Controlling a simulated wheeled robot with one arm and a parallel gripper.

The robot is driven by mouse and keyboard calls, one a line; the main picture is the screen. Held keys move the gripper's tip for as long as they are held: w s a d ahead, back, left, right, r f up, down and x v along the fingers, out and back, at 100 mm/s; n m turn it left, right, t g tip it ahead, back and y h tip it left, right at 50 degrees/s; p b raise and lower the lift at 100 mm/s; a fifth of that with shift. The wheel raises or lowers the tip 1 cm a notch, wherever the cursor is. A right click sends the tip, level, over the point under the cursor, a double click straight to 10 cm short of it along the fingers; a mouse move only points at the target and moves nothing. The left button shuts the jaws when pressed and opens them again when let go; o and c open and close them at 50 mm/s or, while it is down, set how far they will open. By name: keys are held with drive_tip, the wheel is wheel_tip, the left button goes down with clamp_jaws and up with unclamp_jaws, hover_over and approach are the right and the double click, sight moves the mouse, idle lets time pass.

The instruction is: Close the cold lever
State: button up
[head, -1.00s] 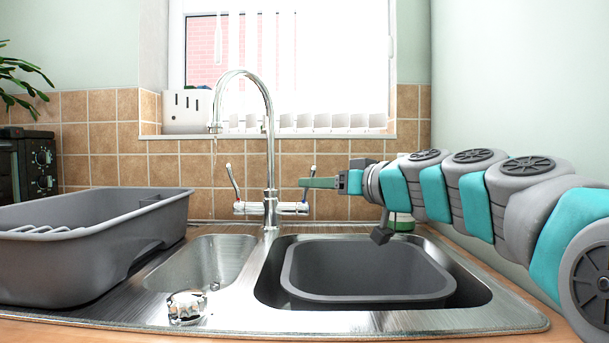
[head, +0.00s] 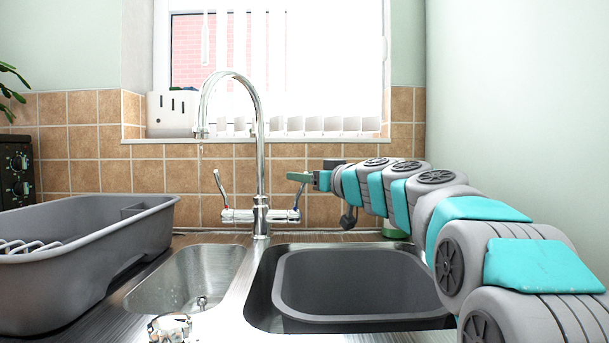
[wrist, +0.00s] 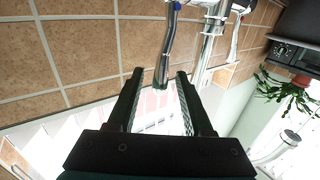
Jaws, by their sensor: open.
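The chrome tap (head: 261,170) stands behind the sink with a lever on each side of its crossbar. The cold lever (head: 298,194), on the right, rises upward and leans slightly right. In the wrist view the cold lever (wrist: 170,45) has a blue mark, and its tip reaches between my open fingertips. My gripper (head: 297,177) is at the lever's upper end; it also shows in the wrist view (wrist: 159,75). Whether a finger touches the lever cannot be told. The other lever (head: 220,187) leans left. A short clear streak shows below the spout.
A grey basin (head: 350,320) sits in the right sink bowl. A grey dish rack (head: 90,240) stands at left. The tiled wall (head: 100,155) and window sill are close behind the tap. A bare wall (head: 520,120) runs along the right.

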clamp_jaws()
idle(0.5)
idle(1.0)
